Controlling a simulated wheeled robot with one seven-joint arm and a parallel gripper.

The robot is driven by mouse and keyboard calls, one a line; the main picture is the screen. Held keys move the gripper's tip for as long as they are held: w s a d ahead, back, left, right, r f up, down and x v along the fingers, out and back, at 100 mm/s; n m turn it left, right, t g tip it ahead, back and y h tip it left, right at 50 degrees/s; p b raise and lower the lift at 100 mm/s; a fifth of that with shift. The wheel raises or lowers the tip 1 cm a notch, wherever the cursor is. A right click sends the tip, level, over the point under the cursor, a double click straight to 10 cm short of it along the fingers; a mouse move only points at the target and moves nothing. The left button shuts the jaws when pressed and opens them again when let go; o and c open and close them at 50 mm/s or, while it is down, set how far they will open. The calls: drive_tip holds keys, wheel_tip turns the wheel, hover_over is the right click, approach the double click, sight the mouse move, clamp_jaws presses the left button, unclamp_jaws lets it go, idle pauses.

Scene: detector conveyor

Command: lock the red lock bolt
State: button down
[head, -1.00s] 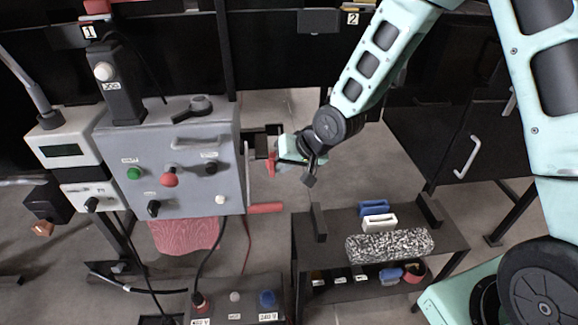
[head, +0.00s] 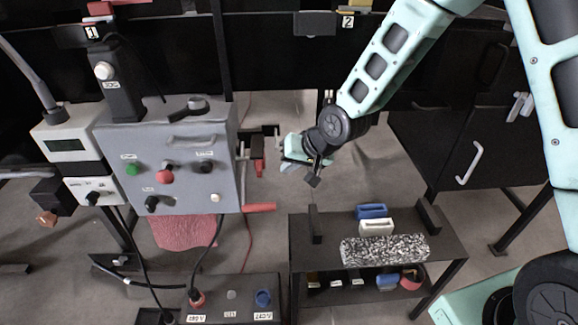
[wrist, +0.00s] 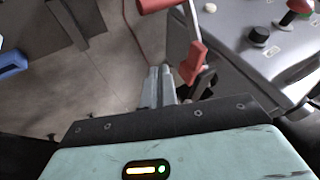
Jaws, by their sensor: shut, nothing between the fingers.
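The red lock bolt (head: 259,167) is a small red handle on a black bracket (head: 262,131) at the right side of the grey control box (head: 222,140). In the wrist view the red handle (wrist: 196,62) is just right of my fingertips, with black metal beside it. My gripper (head: 284,167) is to the right of the bolt in the head view, with a small gap between them. In the wrist view my gripper's grey fingers (wrist: 157,88) are together and empty. I cannot tell how far the bolt is slid in.
A crank with a red grip (head: 260,208) sticks out below the bolt; its grip (wrist: 155,4) shows in the wrist view. A dark shelf (head: 300,240) holds a speckled block (head: 385,250) and blue and white pieces. Buttons and knobs cover the box front.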

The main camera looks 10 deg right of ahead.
drive_tip(key=p+v, duration=0.1)
drive_tip(key=v, duration=0.8)
drive_tip(key=shift+r, duration=0.2)
drive_tip(key=shift+a, duration=0.1)
